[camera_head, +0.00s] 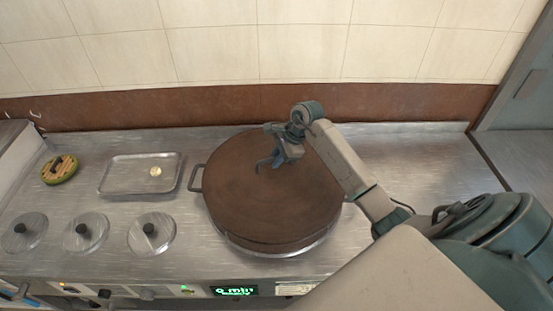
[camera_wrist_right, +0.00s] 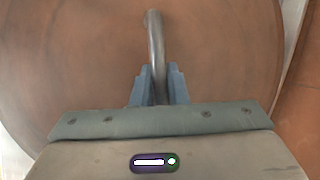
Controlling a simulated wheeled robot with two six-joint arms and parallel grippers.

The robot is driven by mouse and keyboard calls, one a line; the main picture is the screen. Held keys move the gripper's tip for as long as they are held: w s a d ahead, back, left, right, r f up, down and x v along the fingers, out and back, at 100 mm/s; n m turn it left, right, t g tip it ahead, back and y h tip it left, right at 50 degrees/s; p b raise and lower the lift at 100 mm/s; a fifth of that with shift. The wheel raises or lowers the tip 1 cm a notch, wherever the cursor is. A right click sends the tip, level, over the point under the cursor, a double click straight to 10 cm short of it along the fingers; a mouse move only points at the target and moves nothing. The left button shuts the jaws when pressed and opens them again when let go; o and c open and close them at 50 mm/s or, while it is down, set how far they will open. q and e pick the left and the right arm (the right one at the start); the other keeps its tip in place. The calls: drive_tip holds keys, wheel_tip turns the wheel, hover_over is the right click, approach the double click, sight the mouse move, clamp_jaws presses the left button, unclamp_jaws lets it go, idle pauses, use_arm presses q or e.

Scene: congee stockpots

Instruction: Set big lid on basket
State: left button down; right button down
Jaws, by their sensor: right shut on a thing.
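The big lid (camera_head: 245,205) is a wide, round, brown disc in the middle of the counter in the head view. It covers the top of a round metal vessel (camera_head: 270,251), whose rim shows below it at the front. The basket cannot be told apart from what lies under the lid. My right gripper (camera_head: 274,162) is over the lid's far half. In the right wrist view its blue fingers (camera_wrist_right: 158,85) are shut on the lid's curved metal handle (camera_wrist_right: 154,35), with the brown lid surface behind. My left gripper is not in view.
Three small round lids with black knobs (camera_head: 85,231) lie at the front left. A metal tray (camera_head: 139,174) holding a small pale piece (camera_head: 155,171) and a round green-and-yellow item (camera_head: 60,169) are behind them. A loop handle (camera_head: 195,178) sticks out left. The counter right of my arm is clear.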

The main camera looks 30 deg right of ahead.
idle(0.7)
drive_tip(key=shift+b, duration=0.45)
drive_tip(key=shift+r, duration=0.1)
drive_tip(key=shift+f+b, duration=0.55)
drive_tip(key=c, duration=1.7)
unclamp_jaws()
